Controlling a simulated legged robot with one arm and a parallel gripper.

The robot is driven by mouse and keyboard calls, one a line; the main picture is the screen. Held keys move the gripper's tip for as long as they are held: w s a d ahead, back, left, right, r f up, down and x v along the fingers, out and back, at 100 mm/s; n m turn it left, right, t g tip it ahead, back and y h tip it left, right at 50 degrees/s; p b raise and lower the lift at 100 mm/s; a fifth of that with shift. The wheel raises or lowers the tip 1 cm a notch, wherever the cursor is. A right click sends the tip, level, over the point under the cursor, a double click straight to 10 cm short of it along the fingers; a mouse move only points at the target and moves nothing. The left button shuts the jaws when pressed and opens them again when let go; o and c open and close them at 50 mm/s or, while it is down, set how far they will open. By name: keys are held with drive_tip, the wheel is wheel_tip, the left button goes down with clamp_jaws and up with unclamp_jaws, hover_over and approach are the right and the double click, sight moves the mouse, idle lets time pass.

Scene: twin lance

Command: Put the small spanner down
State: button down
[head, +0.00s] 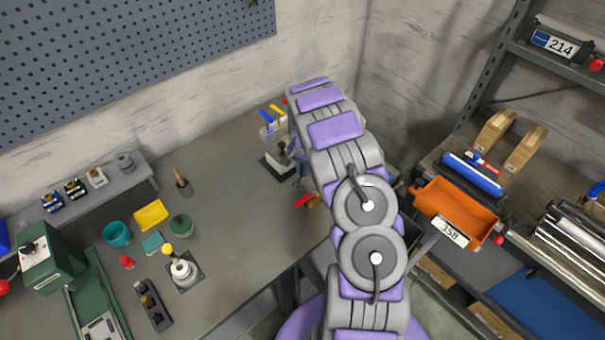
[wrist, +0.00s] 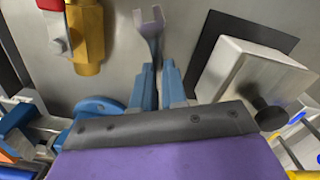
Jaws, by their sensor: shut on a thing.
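My gripper (wrist: 160,72) shows in the wrist view with its two blue fingers close together. It is shut on the small spanner (wrist: 150,25), a grey tool whose open forked end sticks out past the fingertips. The rest of the spanner is hidden between the fingers. The grey bench top (wrist: 120,70) lies beyond it; I cannot tell whether the spanner touches it. In the head view my purple and grey arm hides most of the gripper and the spanner.
A brass fitting (wrist: 88,38) with a red handle lies left of the spanner in the wrist view. A pale metal block (wrist: 250,75) with a black knob stands on a dark plate to the right. An orange bin (head: 455,208) sits on the right shelving. Mid-bench is clear (head: 235,215).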

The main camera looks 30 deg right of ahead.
sight(303, 181)
drive_tip(key=shift+f, duration=0.8)
drive_tip(key=shift+a+f, duration=0.2)
drive_tip(key=shift+f, duration=0.9)
drive_tip(key=shift+f, duration=0.1)
drive_tip(key=c, duration=1.2)
unclamp_jaws()
drive_tip(key=shift+d, duration=0.1)
drive_tip(key=shift+o, duration=0.2)
